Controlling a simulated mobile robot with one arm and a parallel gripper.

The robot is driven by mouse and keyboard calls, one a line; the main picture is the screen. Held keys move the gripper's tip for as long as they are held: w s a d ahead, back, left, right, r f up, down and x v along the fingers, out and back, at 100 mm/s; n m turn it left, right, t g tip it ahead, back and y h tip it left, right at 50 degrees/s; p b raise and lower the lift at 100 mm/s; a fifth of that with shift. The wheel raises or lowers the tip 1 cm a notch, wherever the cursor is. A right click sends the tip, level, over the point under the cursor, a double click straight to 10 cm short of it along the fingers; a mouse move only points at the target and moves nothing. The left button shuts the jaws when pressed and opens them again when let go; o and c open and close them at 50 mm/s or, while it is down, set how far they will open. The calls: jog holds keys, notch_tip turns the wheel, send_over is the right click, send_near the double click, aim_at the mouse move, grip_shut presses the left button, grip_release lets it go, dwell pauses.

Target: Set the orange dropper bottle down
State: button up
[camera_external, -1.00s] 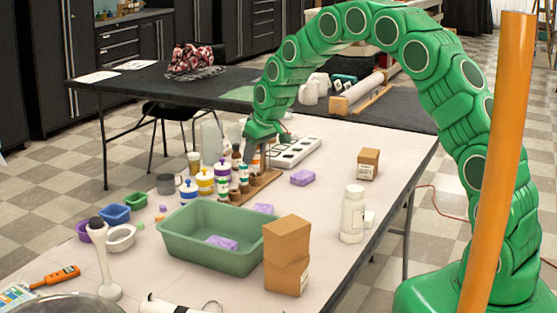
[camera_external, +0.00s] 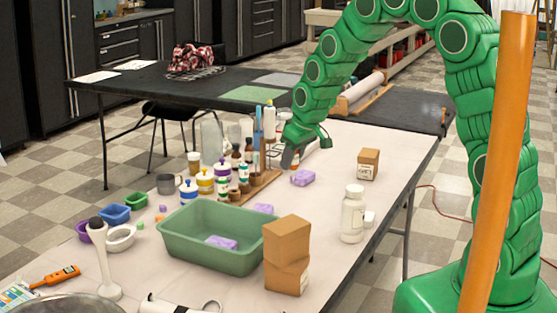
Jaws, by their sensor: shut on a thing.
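My gripper (camera_external: 288,160) is low over the right end of the wooden bottle rack (camera_external: 262,187), just left of a purple soap bar (camera_external: 302,178). It points down and is shut. The orange dropper bottle in it is hidden by the fingers and the wrist, so I cannot tell its tilt or whether it touches the table. Brown dropper bottles (camera_external: 236,157) with dark caps stand to the left, behind the rack. Small bottles with green and white labels (camera_external: 222,184) stand at the rack's left part.
A green bin (camera_external: 190,243) holding a purple soap bar is in front. Stacked cardboard boxes (camera_external: 286,255), a white bottle (camera_external: 353,214) and a small box (camera_external: 368,164) stand to the right. Tall bottles (camera_external: 270,122) stand behind the rack. The table right of the soap is mostly clear.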

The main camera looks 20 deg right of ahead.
jog(key=s+d, duration=0.3)
jog(key=s, duration=0.5)
jog(key=s+d, duration=0.4)
jog(key=s, duration=0.4)
jog(key=shift+w+a+f, duration=0.85)
jog(key=shift+w+f, duration=1)
jog(key=shift+w, duration=0.3)
jog(key=shift+w+a+f, duration=0.8)
jog(key=shift+w+f, duration=1)
jog(key=shift+w, duration=0.3)
jog(key=shift+w+a+f, duration=0.85)
jog(key=shift+w+f, duration=1)
jog(key=shift+w, duration=0.3)
jog(key=shift+f, duration=1.45)
jog(key=shift+f, duration=0.15)
jog(key=o, duration=1)
